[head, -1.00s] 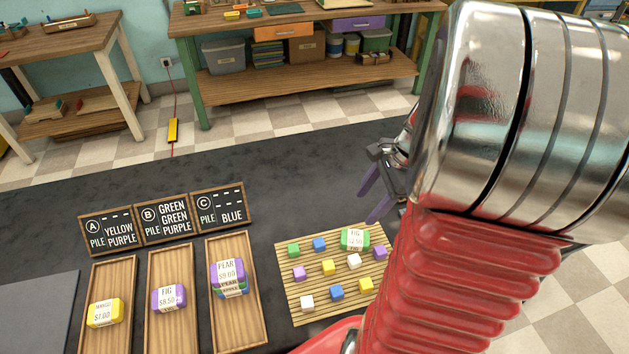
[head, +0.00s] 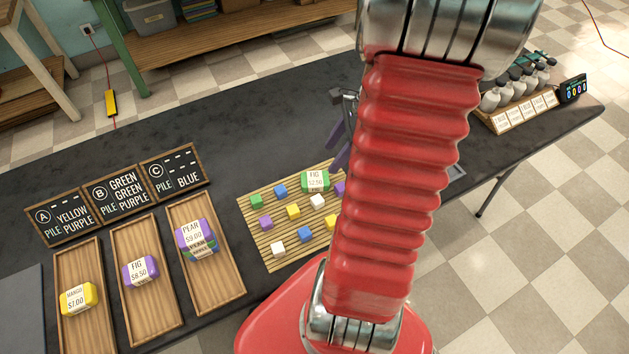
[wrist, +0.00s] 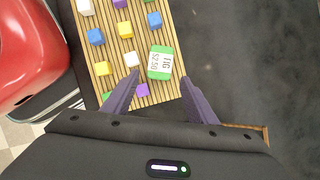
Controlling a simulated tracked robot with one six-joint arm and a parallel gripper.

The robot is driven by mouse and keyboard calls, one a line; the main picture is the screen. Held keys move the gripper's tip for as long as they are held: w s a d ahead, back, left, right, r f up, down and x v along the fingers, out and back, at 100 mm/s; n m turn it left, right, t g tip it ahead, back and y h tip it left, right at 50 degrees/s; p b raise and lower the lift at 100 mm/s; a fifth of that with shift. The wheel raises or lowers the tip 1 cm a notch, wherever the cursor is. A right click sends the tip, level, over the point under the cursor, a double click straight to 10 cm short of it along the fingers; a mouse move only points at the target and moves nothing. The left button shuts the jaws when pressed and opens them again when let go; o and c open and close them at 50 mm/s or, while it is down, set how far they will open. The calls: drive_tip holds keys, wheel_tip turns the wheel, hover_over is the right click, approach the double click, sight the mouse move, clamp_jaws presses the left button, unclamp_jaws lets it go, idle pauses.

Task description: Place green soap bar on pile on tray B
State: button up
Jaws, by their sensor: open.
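The green soap bar (head: 315,180), labelled FIG, lies on the slatted bamboo mat (head: 277,255) near its far edge. In the wrist view the green bar (wrist: 160,63) lies ahead of my gripper (wrist: 158,84), roughly between the lines of its two purple fingers. The fingers are apart and empty. In the head view my gripper (head: 340,135) is partly hidden behind my arm. Tray B (head: 150,318), the middle wooden tray, holds a purple FIG bar (head: 140,271). The sign for B (head: 118,193) reads PILE, GREEN, GREEN, PURPLE.
Tray A (head: 87,335) holds a yellow bar (head: 77,298). Tray C (head: 220,285) holds a stack topped by a purple PEAR bar (head: 193,233). Several small coloured cubes surround the green bar on the mat. Bottles (head: 515,88) stand at the far right. The dark table behind the mat is clear.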

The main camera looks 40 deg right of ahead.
hover_over(315, 178)
drive_tip(key=s+d, duration=0.2)
drive_tip(key=shift+f, duration=2.55)
drive_tip(key=shift+x, duration=2.65)
drive_tip(key=shift+w, duration=0.1)
drive_tip(key=shift+r, duration=0.1)
drive_tip(key=c, duration=1)
drive_tip(key=shift+r, duration=5)
